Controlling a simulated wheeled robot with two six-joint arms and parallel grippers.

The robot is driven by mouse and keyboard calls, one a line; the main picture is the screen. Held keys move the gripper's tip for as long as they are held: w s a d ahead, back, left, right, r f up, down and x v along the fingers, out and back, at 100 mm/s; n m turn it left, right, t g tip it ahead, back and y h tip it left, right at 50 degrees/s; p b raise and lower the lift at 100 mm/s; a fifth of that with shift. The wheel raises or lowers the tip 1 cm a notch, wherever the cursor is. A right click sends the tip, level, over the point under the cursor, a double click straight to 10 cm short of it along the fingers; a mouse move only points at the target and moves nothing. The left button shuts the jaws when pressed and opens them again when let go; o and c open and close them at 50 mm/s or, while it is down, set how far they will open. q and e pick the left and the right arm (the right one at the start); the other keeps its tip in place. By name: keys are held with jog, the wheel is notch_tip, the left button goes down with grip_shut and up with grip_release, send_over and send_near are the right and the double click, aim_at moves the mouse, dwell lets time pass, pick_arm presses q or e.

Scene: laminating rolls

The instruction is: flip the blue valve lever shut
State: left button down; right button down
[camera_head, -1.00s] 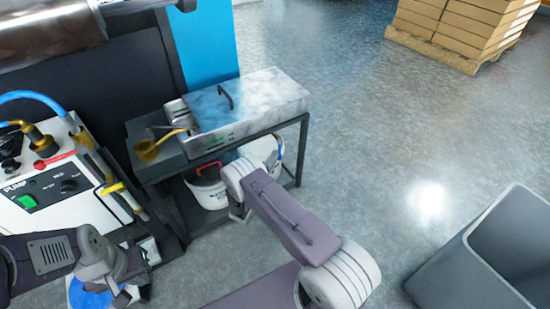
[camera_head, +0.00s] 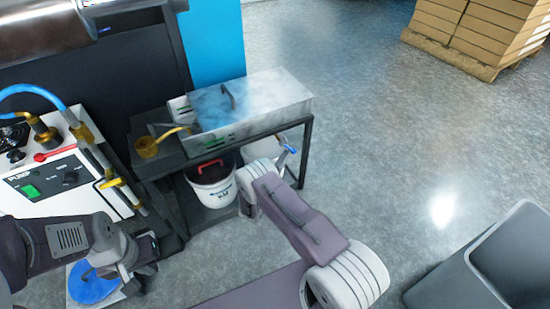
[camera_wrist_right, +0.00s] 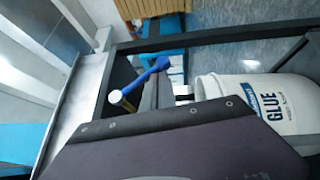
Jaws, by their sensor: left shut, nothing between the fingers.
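The blue valve lever (camera_head: 288,146) shows small at the right end of the dark rack in the head view, partly hidden by my right arm. In the right wrist view the blue lever (camera_wrist_right: 148,74) slants near a brass-coloured part (camera_wrist_right: 122,98). My right gripper (camera_wrist_right: 165,92) is close by the lever in that view; its dark fingers are partly hidden, and contact or opening cannot be told. The head view hides it behind my right arm. My left gripper (camera_head: 148,264) is shut and empty at lower left, away from the lever.
The pump (camera_head: 45,185) is left, a grey bin (camera_head: 480,270) right. Middle floor is clear.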

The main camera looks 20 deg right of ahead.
aim_at(295, 150)
jog(key=d+p, duration=0.1)
jog(key=d+r, duration=0.1)
jog(key=d, duration=0.1)
jog(key=shift+w+d+r+p, duration=0.1)
jog(key=shift+r+p, duration=0.05)
jog(key=shift+p, duration=0.25)
jog(key=shift+d+r+n+t, duration=0.15)
jog(key=shift+d+n+t, duration=0.15)
jog(key=shift+d+t, duration=0.15)
jog(key=shift+d+r+h, duration=0.1)
jog(key=shift+r+h, duration=0.1)
jog(key=shift+h, duration=0.2)
jog(key=shift+d+r+b, duration=0.2)
jog(key=shift+r+b, duration=0.1)
jog(key=shift+d+r+n+t+h, duration=0.3)
jog(key=shift+n+t, duration=0.25)
jog(key=shift+n, duration=0.15)
jog(key=shift+r, duration=0.1)
jog(key=shift+d, duration=0.1)
